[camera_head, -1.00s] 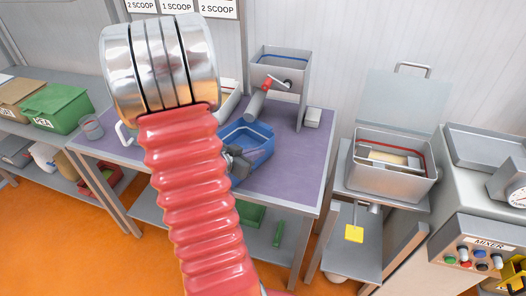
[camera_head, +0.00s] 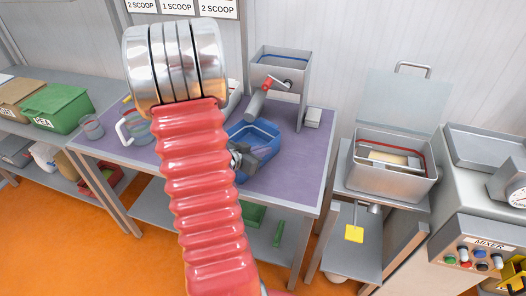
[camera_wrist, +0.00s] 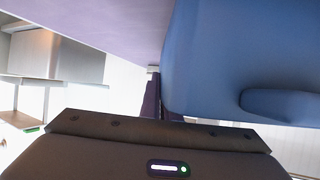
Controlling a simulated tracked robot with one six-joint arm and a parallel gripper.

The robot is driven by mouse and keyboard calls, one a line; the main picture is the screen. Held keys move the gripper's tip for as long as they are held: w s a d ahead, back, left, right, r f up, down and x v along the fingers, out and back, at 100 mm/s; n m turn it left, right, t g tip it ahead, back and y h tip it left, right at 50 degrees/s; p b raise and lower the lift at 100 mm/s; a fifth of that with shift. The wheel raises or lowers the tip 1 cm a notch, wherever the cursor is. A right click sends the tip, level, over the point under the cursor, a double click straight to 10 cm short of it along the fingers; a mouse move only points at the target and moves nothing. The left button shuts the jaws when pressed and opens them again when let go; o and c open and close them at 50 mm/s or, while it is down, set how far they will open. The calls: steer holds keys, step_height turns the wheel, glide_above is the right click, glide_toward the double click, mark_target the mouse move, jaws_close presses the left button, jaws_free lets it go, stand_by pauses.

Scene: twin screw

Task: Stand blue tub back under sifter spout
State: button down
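The blue tub (camera_head: 266,142) is on the purple table top, below and slightly in front of the sifter's spout (camera_head: 256,104). Whether it touches the table is hard to tell. The sifter (camera_head: 281,73) is a grey hopper with a red-handled crank at the back of the table. My gripper (camera_head: 243,157) is at the tub's near left side and appears shut on its wall. In the wrist view the tub (camera_wrist: 225,55) fills the upper right, with a blue handle-like bulge, and a dark finger lies against its edge. The other finger is hidden.
My red arm hides the table's left middle. A clear jug (camera_head: 132,128) stands left of the arm, and a small grey box (camera_head: 313,117) sits right of the sifter. A lidded steel bin (camera_head: 392,170) and the mixer (camera_head: 485,240) stand to the right.

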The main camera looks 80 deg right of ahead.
steer(key=c, duration=2)
jaws_free()
steer(key=shift+w+a+r, duration=0.25)
steer(key=shift+a, duration=0.1)
steer(key=v, duration=1.1)
